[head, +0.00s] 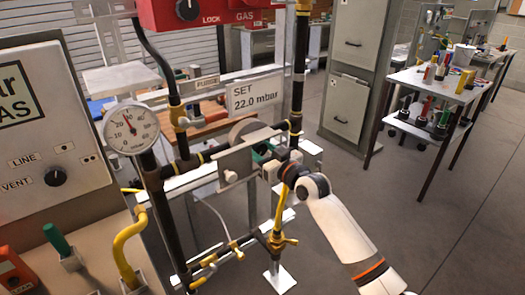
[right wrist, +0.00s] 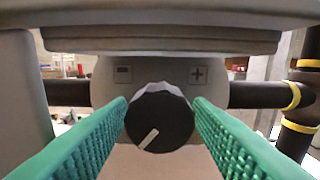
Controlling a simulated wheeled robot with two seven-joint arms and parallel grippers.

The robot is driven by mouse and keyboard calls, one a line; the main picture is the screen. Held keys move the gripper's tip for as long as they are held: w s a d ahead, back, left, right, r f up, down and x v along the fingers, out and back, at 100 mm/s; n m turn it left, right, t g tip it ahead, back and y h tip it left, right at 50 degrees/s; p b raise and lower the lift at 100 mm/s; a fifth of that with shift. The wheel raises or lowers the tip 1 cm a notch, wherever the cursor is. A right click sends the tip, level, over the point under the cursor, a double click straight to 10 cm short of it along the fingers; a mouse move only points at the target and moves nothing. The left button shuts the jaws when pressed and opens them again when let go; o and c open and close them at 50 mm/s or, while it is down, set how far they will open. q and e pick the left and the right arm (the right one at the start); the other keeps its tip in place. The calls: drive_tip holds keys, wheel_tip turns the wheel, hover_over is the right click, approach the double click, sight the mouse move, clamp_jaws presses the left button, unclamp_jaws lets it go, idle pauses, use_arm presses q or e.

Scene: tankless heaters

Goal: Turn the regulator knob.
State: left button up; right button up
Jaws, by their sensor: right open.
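The regulator knob (right wrist: 160,118) is dark and round with a white pointer line toward its lower left. It sits on the grey regulator body (right wrist: 160,72), between a minus and a plus mark. My right gripper (head: 263,153) is at the regulator on the pipework, its arm coming from the lower right. In the right wrist view its green ribbed fingers stand open on either side of the knob, their tips close to its edges; I cannot tell whether they touch. The knob is hidden in the head view. My left gripper is not in view.
A sign (head: 254,93) reads SET 22.0 mbar above the regulator. A round pressure gauge (head: 130,128) stands left on the dark pipe, its needle pointing up and slightly left. Yellow-handled valves (head: 277,241) are below. A grey panel (head: 50,130) fills the left; open floor lies right.

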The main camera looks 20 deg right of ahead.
drive_tip(key=c, duration=0.7)
drive_tip(key=n, duration=0.3)
drive_tip(key=shift+n, duration=0.3)
drive_tip(key=n, duration=0.3)
drive_tip(key=shift+n+p, duration=0.65)
drive_tip(key=shift+n, duration=0.85)
